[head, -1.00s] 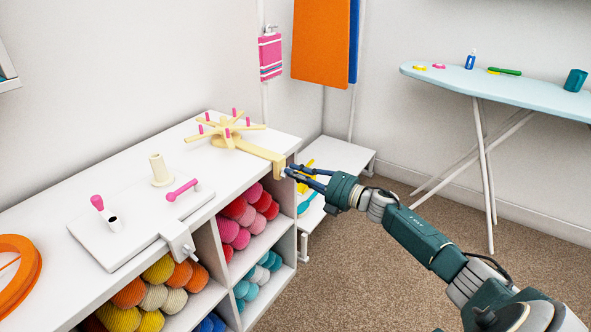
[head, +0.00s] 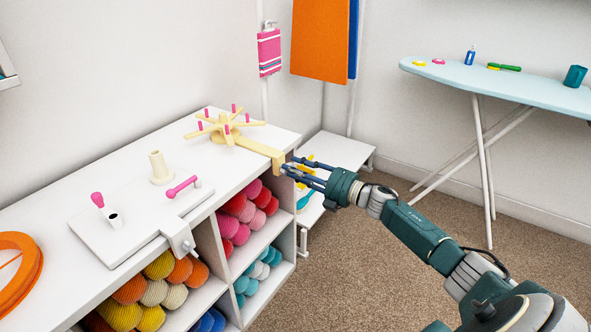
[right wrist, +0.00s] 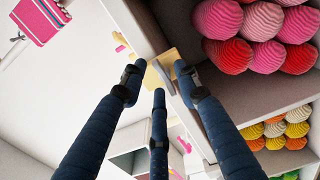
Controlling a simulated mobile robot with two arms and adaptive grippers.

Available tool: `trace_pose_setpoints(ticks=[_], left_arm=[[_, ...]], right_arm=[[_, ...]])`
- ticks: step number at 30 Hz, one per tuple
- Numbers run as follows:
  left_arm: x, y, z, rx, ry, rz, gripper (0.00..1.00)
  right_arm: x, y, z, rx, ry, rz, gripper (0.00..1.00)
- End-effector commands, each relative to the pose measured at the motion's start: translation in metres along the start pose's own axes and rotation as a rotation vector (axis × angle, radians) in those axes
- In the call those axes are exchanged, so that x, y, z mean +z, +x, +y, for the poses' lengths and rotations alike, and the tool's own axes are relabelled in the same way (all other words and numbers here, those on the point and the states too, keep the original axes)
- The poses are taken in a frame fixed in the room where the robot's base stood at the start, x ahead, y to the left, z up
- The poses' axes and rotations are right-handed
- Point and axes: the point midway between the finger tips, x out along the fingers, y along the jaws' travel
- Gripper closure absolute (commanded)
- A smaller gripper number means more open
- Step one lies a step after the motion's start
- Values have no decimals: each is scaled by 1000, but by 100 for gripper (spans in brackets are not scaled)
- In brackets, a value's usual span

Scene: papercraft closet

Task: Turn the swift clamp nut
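The yellow swift (head: 227,128) with pink pegs lies on the white shelf top, its arm running to a yellow clamp (head: 277,160) at the shelf's right edge. In the right wrist view, the clamp (right wrist: 170,60) has a small grey nut piece (right wrist: 165,79) in front of it. In the head view the nut is hard to make out behind the fingers. My right gripper (head: 288,166) is open at the clamp; it also shows in the right wrist view (right wrist: 160,82), its fingers spread around the nut. Contact cannot be told. My left gripper is not in view.
The white shelf unit (head: 130,150) carries a white board with pink handles (head: 130,228) and an orange ring (head: 30,262). Yarn fills its cubbies. A low white bench (head: 345,150) stands behind my gripper. An ironing board (head: 520,88) is at the right. Carpet is clear around my arm.

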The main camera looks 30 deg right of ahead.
Motion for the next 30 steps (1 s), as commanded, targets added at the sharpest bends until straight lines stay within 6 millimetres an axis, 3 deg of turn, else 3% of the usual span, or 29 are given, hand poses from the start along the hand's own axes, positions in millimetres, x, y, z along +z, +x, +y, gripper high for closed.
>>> trace_pose_setpoints(ticks=[8, 24, 30], left_arm=[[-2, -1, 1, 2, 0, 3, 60], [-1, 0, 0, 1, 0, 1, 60], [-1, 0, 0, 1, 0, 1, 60]], right_arm=[[0, -7, -1, -2, -1, 0, 69], [0, -97, -2, -4, -1, 1, 69], [0, -116, -1, -2, 0, 0, 69]])
